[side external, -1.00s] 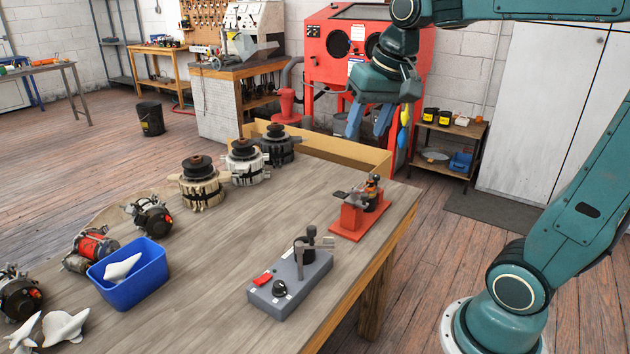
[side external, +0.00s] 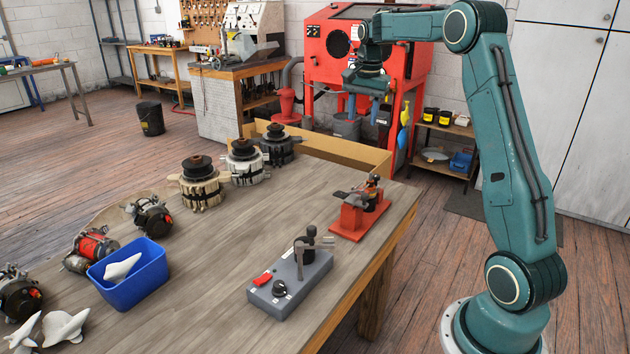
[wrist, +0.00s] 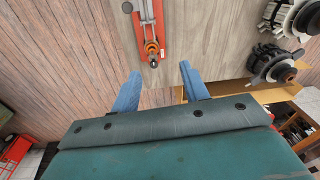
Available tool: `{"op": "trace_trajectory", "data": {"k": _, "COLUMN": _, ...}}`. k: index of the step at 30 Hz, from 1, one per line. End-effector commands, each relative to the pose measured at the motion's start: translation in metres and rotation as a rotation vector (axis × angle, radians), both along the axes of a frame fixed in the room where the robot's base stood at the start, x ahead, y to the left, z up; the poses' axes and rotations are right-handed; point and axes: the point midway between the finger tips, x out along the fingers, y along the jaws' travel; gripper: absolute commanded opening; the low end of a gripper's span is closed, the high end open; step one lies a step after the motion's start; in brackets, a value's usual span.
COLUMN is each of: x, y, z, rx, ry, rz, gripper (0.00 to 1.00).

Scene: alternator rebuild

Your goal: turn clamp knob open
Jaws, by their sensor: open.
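A red clamp fixture (side external: 345,222) stands near the right edge of the wooden table, with a black and orange upright part (side external: 373,190) on it. In the wrist view the red fixture (wrist: 163,18) is at the top centre, with a dark round end (wrist: 153,60) towards my gripper. A grey box (side external: 272,298) nearer the camera carries a black knob (side external: 280,288), a red switch and an upright clamp-like post (side external: 304,255). I cannot tell which one bears the clamp knob. My gripper (side external: 363,104) is open and empty beyond the table's far end; its blue fingers (wrist: 160,72) point towards the red fixture.
Alternators (side external: 200,185) stand in a row along the table's far left. A blue bin (side external: 128,290) with a white part stands at the front left. A wooden tray (side external: 335,152) lies at the far end. The table's middle is clear.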

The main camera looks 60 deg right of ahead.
Motion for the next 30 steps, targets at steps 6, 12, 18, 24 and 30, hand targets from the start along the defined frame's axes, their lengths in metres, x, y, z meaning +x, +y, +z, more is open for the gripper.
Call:
{"op": "trace_trajectory", "data": {"k": 6, "x": 0.0, "y": -0.061, "z": -0.041, "rx": 0.04, "ry": 0.037, "rz": -0.189, "gripper": 0.45}}
{"op": "trace_trajectory", "data": {"k": 12, "x": -0.006, "y": -0.098, "z": -0.069, "rx": 0.064, "ry": 0.06, "rz": -0.314, "gripper": 0.45}}
{"op": "trace_trajectory", "data": {"k": 18, "x": -0.01, "y": -0.111, "z": -0.079, "rx": 0.072, "ry": 0.069, "rz": -0.362, "gripper": 0.45}}
{"op": "trace_trajectory", "data": {"k": 24, "x": -0.01, "y": -0.111, "z": -0.08, "rx": 0.073, "ry": 0.069, "rz": -0.363, "gripper": 0.45}}
{"op": "trace_trajectory", "data": {"k": 30, "x": -0.009, "y": -0.111, "z": -0.089, "rx": 0.073, "ry": 0.069, "rz": -0.362, "gripper": 0.45}}
